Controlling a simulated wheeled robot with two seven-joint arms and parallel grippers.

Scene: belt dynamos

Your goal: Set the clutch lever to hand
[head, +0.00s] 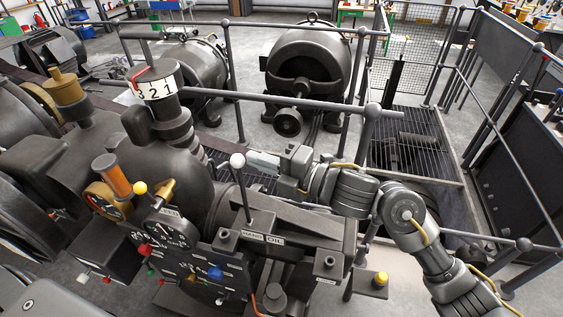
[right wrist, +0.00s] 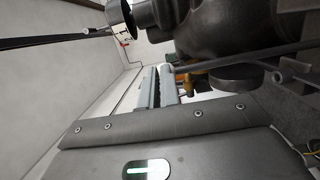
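The clutch lever (head: 243,190) is a thin dark rod with a white ball knob (head: 237,160). It rises from the machine's top behind a label plate (head: 262,237) that seems to read HAND on the left and OIL on the right. The rod leans slightly left. My right gripper (head: 252,159) comes from the right, its fingertips just right of the knob, seemingly apart from it. In the right wrist view its fingers (right wrist: 161,86) lie close together with nothing clearly between them; a pale rounded shape beyond may be the knob. My left gripper is out of view.
A dark rail (head: 280,99) runs behind my right gripper. A drum marked 3 2 1 (head: 156,88) stands left of the lever. A floor grating (head: 415,150) lies at right.

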